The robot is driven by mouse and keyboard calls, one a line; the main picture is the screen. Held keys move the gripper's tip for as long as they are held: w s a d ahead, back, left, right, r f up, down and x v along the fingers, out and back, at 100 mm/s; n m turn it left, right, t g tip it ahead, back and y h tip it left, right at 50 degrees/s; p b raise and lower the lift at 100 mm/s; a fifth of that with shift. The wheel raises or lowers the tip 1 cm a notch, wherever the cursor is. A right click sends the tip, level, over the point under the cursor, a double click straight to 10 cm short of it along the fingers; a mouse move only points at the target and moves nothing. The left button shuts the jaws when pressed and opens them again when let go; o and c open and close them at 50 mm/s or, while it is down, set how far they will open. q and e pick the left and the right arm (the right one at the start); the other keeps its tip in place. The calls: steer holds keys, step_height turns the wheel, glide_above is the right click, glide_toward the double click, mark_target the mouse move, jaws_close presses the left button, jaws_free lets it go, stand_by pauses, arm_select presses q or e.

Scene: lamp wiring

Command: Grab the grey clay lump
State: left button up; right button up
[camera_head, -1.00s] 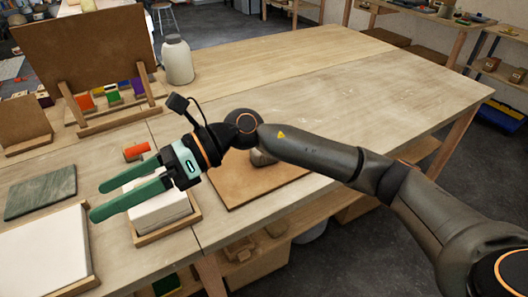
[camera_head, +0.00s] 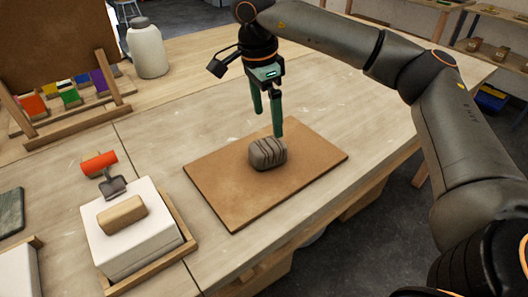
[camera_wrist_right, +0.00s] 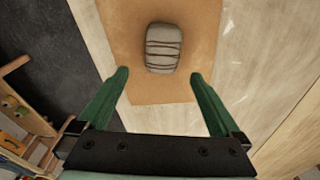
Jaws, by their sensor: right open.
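The grey clay lump (camera_head: 267,154) is a rounded block with dark grooves across it. It lies on a brown board (camera_head: 222,200) on the wooden table. It also shows in the right wrist view (camera_wrist_right: 163,48), beyond the fingertips and roughly between their lines. My right gripper (camera_head: 268,124) has green fingers pointing down. It is open and empty, above and just behind the lump in the head view. In the right wrist view, the gripper (camera_wrist_right: 161,78) has its two fingers wide apart. My left gripper is not in view.
A white block in a wooden tray (camera_head: 178,225) stands left of the board, with a tan block (camera_head: 122,215) on top. A pale jar (camera_head: 147,48) and a rack of coloured blocks (camera_head: 68,98) stand farther back. The table right of the board is clear.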

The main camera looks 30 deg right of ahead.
mark_target(267, 144)
steer(key=f, duration=0.4)
steer(key=shift+s+d, duration=0.1)
steer(key=shift+d, duration=0.15)
steer(key=shift+w+f, duration=0.15)
steer(key=shift+f, duration=1.25)
steer(key=shift+w+f, duration=0.15)
steer(key=shift+f, duration=1.25)
steer(key=shift+f, duration=0.25)
jaws_close()
steer(key=shift+r, duration=0.1)
